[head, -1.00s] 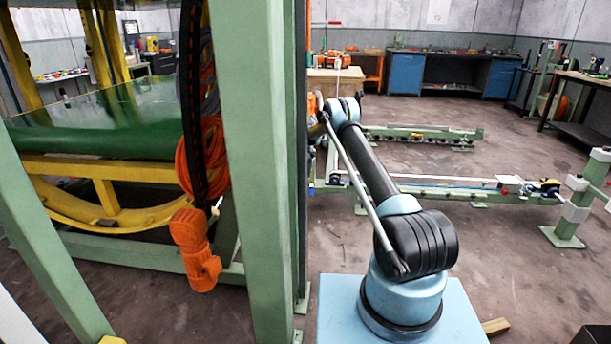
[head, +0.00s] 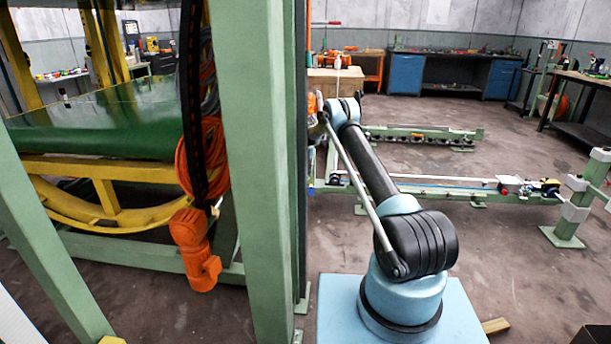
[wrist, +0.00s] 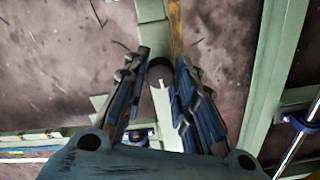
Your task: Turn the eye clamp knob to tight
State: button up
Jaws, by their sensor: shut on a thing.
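In the wrist view my gripper (wrist: 168,70) has its two blue, dark-edged fingers closed in around a small dark round knob (wrist: 160,71). The knob sits between the fingertips, above a pale green bar (wrist: 166,108). I take it for the eye clamp knob, but no marking shows whether it is loose or tight. In the head view my gripper and the knob are hidden behind the green upright post (head: 250,170). My arm reaches toward that post from the right.
A green upright (wrist: 277,70) and a metal rod (wrist: 298,140) stand right of my gripper in the wrist view. The yellow ring frame (head: 90,215) and an orange motor (head: 194,250) lie left of the post in the head view.

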jog(key=shift+w+m, duration=0.1)
jog(key=shift+m, duration=0.4)
jog(key=o, duration=1.1)
notch_tip(320, 180, up, 12)
